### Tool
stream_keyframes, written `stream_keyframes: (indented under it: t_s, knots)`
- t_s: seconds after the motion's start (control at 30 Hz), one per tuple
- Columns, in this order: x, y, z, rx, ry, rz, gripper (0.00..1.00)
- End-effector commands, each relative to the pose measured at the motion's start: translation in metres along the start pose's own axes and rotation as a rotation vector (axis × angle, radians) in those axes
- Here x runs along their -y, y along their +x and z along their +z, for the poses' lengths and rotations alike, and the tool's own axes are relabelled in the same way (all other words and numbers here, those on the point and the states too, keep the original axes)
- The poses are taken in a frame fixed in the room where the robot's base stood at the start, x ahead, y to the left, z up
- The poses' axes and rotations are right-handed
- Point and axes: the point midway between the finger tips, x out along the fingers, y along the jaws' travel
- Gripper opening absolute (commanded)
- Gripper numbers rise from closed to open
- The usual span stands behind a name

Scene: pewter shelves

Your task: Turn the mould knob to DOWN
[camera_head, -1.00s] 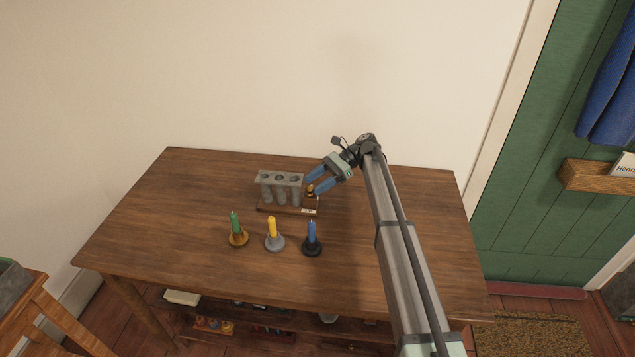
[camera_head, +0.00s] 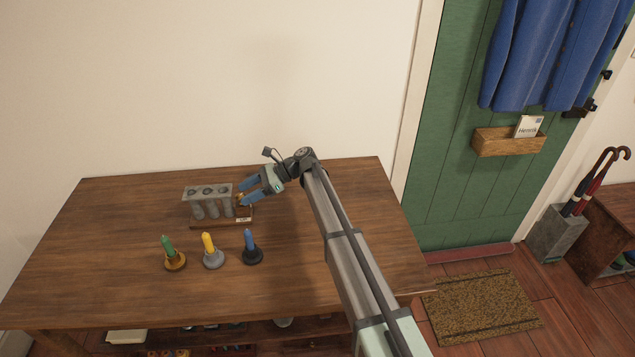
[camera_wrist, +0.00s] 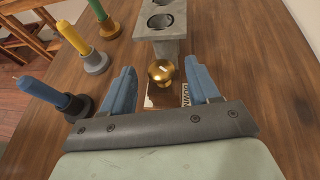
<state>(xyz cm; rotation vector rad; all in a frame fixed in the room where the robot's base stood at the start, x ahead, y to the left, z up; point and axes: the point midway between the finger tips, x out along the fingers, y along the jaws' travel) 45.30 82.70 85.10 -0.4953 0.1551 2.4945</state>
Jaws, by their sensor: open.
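The grey candle mould (camera_head: 208,202) stands on a wooden base on the table, and its near end also shows in the wrist view (camera_wrist: 161,24). The brass knob (camera_wrist: 161,71) is at the mould's end, on the base. A small plate reading DOWN (camera_wrist: 185,94) lies beside the knob. My gripper (camera_head: 243,191) is at the right end of the mould. In the wrist view its two blue fingers (camera_wrist: 160,82) are open, one on each side of the knob, with gaps visible. I cannot tell which way the knob is turned.
A green candle (camera_head: 168,248), a yellow candle (camera_head: 208,244) and a blue candle (camera_head: 249,240) stand in holders in front of the mould. The wooden table (camera_head: 110,225) is clear to the left. A green door with a blue coat (camera_head: 540,50) is at the right.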

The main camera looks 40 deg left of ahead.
Motion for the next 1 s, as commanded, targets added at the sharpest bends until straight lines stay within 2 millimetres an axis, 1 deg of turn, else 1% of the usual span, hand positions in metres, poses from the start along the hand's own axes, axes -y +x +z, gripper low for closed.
stream_keyframes:
  t_s: [0.03, 0.13, 0.2, 0.37, 1.0]
  knots:
    - [-0.005, 0.000, 0.000, 0.000, 0.011, -0.026, 0.60]
    - [-0.006, 0.000, 0.000, 0.000, 0.032, -0.077, 0.60]
    - [-0.003, -0.009, 0.000, 0.000, 0.033, -0.081, 0.60]
    - [-0.004, -0.027, 0.000, 0.000, 0.032, -0.079, 0.60]
    - [-0.011, -0.124, 0.000, -0.001, 0.031, -0.077, 0.60]
